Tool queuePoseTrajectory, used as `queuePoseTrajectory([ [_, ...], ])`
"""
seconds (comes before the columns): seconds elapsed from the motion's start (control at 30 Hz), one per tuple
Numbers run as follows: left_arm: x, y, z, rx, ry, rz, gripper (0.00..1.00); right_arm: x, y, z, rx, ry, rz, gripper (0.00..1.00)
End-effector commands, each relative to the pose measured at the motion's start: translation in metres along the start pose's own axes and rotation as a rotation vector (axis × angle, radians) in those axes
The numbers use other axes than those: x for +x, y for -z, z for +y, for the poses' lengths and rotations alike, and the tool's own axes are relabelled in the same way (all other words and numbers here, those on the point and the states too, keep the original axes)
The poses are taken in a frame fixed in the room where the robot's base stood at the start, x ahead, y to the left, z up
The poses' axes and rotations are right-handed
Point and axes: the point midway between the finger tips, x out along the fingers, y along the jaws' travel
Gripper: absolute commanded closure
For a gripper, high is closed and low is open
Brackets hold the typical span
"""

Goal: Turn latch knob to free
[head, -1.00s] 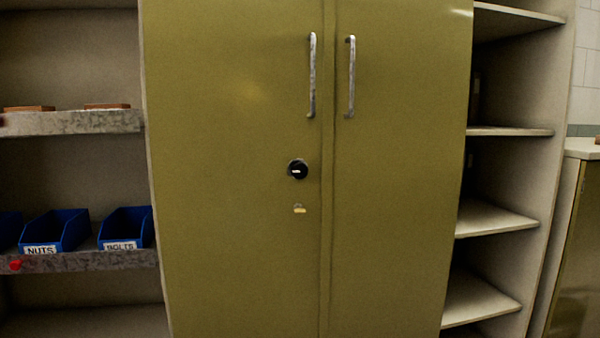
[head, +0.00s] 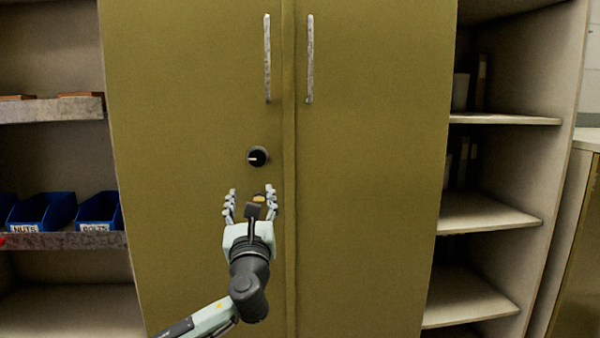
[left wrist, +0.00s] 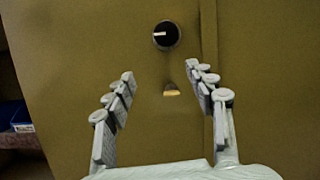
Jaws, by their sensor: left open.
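The latch knob (head: 257,156) is a round black knob with a pale pointer mark, on the left door of an olive cabinet (head: 190,90). The mark lies about level, pointing left. In the left wrist view the knob (left wrist: 166,35) is above and beyond the fingers. My left gripper (head: 251,190) is open and empty, just below the knob in the picture and apart from it. In the left wrist view a small brass-coloured piece (left wrist: 171,90) on the door shows between the open fingers (left wrist: 162,80). My right gripper is not in view.
Two vertical metal handles, left (head: 267,58) and right (head: 310,58), stand out above the knob. Blue bins (head: 99,211) sit on a shelf at left. Open shelves (head: 490,214) stand at right. The door around the knob is clear.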

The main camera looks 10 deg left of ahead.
Motion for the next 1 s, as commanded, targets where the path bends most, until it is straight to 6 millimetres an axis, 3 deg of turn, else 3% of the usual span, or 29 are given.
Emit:
queuePoseTrajectory([
  [0.03, 0.005, -0.013, -0.002, 0.054, 0.007, -0.036, 0.45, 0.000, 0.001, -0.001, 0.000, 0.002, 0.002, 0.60],
  [0.13, 0.010, -0.024, -0.005, 0.110, 0.013, -0.070, 0.45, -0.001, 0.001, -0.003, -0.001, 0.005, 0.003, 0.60],
  [0.37, 0.039, -0.029, -0.005, 0.118, 0.011, -0.073, 0.45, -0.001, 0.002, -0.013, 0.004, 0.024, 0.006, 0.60],
  [0.63, 0.077, -0.030, -0.006, 0.114, 0.012, -0.071, 0.45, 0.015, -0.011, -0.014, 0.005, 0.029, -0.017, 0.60],
  [1.0, 0.086, -0.030, -0.007, 0.112, 0.014, -0.069, 0.45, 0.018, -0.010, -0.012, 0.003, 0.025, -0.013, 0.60],
])
